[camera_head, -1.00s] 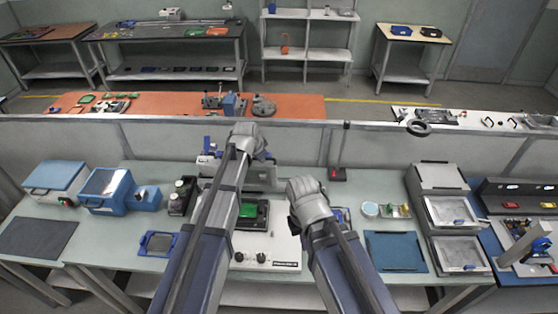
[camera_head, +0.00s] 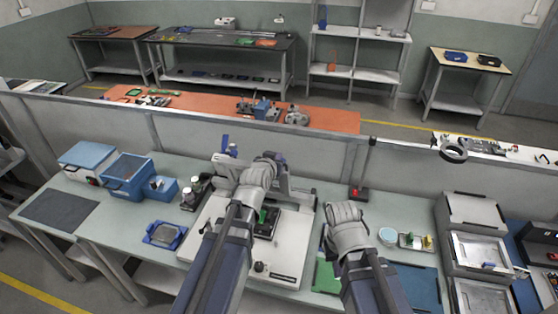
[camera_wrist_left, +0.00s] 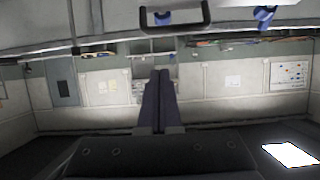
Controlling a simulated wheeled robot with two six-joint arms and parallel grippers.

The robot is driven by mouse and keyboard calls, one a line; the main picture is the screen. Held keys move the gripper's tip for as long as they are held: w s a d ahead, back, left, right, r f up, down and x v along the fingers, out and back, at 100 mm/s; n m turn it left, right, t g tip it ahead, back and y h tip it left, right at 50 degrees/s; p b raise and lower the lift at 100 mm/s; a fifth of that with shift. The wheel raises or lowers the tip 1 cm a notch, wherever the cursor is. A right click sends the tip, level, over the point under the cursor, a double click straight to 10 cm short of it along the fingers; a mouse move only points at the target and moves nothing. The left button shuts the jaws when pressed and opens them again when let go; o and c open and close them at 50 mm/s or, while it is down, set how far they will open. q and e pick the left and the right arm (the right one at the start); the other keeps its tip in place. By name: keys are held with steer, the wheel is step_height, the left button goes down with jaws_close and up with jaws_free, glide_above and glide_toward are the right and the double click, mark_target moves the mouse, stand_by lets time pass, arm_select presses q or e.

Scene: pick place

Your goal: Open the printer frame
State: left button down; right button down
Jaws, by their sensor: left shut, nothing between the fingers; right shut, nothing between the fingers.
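The printer is a white machine with a flat base (camera_head: 292,262) in the middle of the bench, with a green item (camera_head: 265,216) on a dark plate. A grey-white upright structure stands at its back. In the left wrist view, a black handle-like bar (camera_wrist_left: 202,20) shows at the top, beyond the fingers. My left gripper (camera_head: 277,158) is over the printer's back part; its dark fingers (camera_wrist_left: 160,72) are shut and empty. Contact with the printer cannot be told. My right gripper (camera_head: 345,210) is shut, right of the printer; its fingertips are mostly hidden by its wrist.
Blue boxes (camera_head: 125,178) stand on the left, with a blue-framed pad (camera_head: 165,235) in front. Grey trays (camera_head: 482,250) are stacked on the right beside a blue mat (camera_head: 415,286). A low partition (camera_head: 200,130) runs behind the bench.

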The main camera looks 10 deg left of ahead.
arm_select(q)
steer(key=w+f+b, duration=0.5)
steer(key=shift+w+d+f, duration=0.1)
steer(key=shift+w+f, duration=0.05)
steer(key=shift+f, duration=0.1)
stand_by(0.3)
